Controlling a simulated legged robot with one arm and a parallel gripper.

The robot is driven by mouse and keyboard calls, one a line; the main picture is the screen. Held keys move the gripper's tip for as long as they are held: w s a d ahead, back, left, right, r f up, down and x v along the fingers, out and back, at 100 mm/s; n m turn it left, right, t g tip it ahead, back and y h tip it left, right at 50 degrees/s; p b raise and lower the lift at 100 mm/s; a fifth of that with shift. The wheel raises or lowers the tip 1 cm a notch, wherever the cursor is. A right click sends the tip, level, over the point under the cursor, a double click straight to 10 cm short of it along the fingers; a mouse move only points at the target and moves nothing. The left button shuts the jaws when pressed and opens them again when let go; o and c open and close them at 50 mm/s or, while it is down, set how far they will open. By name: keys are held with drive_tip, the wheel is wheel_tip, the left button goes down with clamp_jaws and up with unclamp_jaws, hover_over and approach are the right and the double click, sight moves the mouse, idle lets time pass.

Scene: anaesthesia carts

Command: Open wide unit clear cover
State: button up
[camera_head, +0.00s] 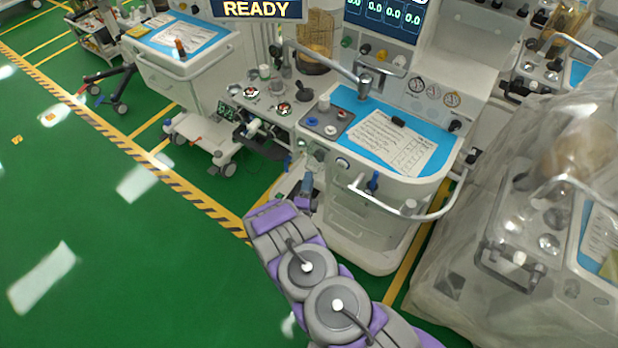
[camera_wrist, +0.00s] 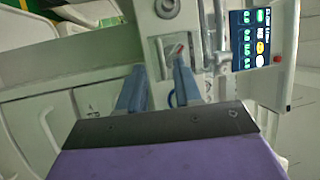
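My gripper (camera_wrist: 158,84) shows in the wrist view as two blue fingers held apart, with nothing seen between them. In the head view my gripper (camera_head: 306,188) is at the left side of the white middle unit (camera_head: 350,205). Beyond the fingertips in the wrist view is a pale panel with a small red part (camera_wrist: 178,50) and a clear-looking frame around it. I cannot tell for sure whether this is the clear cover, or whether the fingers touch it.
A lit screen (camera_wrist: 249,38) is right of the fingers in the wrist view. A plastic-draped unit (camera_head: 530,200) stands at the right in the head view. A white cart (camera_head: 180,75) stands at the back left. Green floor (camera_head: 90,230) at the left is open.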

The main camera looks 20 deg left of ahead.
drive_tip(key=shift+w+a+r, duration=0.1)
drive_tip(key=shift+w+r, duration=0.1)
drive_tip(key=shift+w, duration=0.95)
drive_tip(key=shift+c, duration=0.4)
clamp_jaws()
drive_tip(key=shift+s+f, duration=0.1)
drive_tip(key=shift+f, duration=0.1)
